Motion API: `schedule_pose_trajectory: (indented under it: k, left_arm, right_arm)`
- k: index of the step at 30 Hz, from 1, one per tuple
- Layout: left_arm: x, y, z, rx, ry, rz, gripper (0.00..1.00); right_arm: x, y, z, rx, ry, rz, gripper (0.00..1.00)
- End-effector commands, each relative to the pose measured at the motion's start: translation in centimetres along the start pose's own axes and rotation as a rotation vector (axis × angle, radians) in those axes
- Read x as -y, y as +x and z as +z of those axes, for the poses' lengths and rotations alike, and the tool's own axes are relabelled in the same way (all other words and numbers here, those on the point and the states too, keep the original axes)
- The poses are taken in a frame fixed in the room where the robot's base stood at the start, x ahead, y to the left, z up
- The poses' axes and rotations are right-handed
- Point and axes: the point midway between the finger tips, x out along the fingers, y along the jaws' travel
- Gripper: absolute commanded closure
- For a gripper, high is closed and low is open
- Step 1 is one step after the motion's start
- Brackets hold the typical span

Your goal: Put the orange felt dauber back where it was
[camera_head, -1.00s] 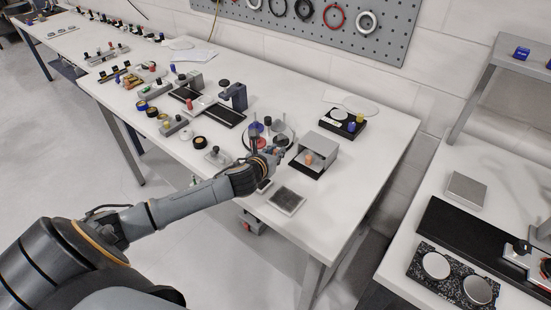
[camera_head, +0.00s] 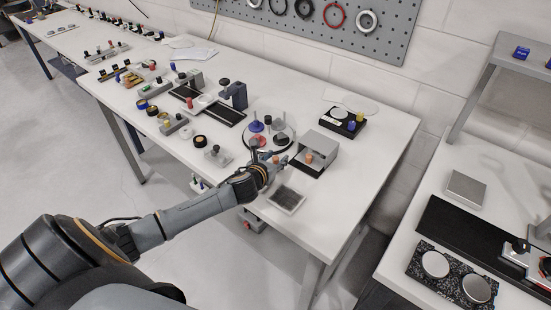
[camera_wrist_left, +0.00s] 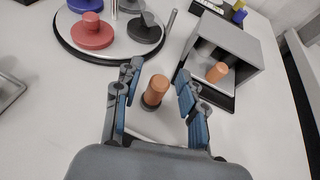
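An orange felt dauber (camera_wrist_left: 156,90) with a dark lower end stands upright between my left gripper's fingers in the left wrist view. My left gripper (camera_wrist_left: 156,82) is open, with a gap between each finger and the dauber. In the head view my left gripper (camera_head: 280,162) is low over the table, left of a grey open-fronted box (camera_head: 320,143). The box also shows in the left wrist view (camera_wrist_left: 235,42). An orange piece (camera_wrist_left: 217,71) of the same look shows inside its opening; I cannot tell whether it is a reflection. My right gripper is not in view.
A round tray (camera_wrist_left: 66,44) with red, blue and dark knobbed pieces is close behind the gripper. A flat grey-framed plate (camera_head: 286,199) lies near the table's front edge. A black holder (camera_head: 343,122) with blue and yellow pieces stands behind the box. The table's right end is clear.

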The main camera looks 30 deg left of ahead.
Motion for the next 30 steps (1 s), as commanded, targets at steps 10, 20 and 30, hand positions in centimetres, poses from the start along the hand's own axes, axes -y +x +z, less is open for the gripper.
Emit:
schedule_pose_trajectory:
  k: [10,20,30]
  left_arm:
    - [0.0,-2.2,0.1,-0.001,0.003,-0.002,0.59]
    - [0.0,-8.6,0.1,-0.002,0.004,-0.002,0.59]
    - [0.0,-12.0,0.3,0.001,0.0,0.0,0.59]
  right_arm:
    - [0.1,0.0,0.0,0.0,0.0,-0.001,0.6]
    - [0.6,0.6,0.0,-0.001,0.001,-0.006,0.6]
    - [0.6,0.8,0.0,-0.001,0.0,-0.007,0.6]
